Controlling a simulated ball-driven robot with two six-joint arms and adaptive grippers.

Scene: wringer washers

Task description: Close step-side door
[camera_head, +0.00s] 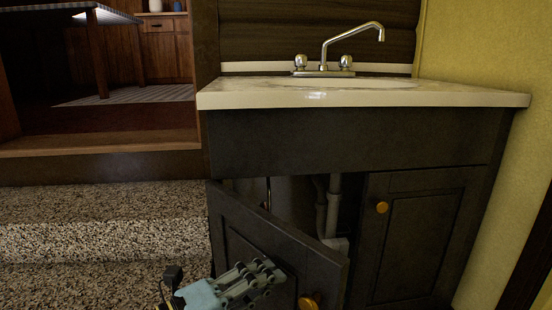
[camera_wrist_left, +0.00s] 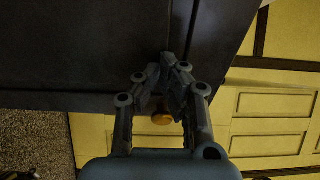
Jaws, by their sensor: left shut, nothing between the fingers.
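The step-side door (camera_head: 275,240) is the dark left door of the sink cabinet, beside the carpeted steps. It stands partly open, swung out toward me, with its hinge edge at the left. Its orange knob (camera_head: 309,301) is near its free edge at the bottom of the head view. My left gripper (camera_head: 277,272) is shut and empty in front of this door, left of the knob. In the left wrist view the fingers (camera_wrist_left: 174,68) are against or close to a dark panel; I cannot tell if they touch. An orange knob (camera_wrist_left: 161,118) shows between the fingers. My right gripper is out of view.
The right cabinet door (camera_head: 413,235) is shut. White pipes (camera_head: 328,205) show inside the opening. A white countertop (camera_head: 365,95) with a chrome faucet (camera_head: 340,50) is above. Carpeted steps (camera_head: 100,230) lie at the left, and a yellow wall (camera_head: 490,50) stands at the right.

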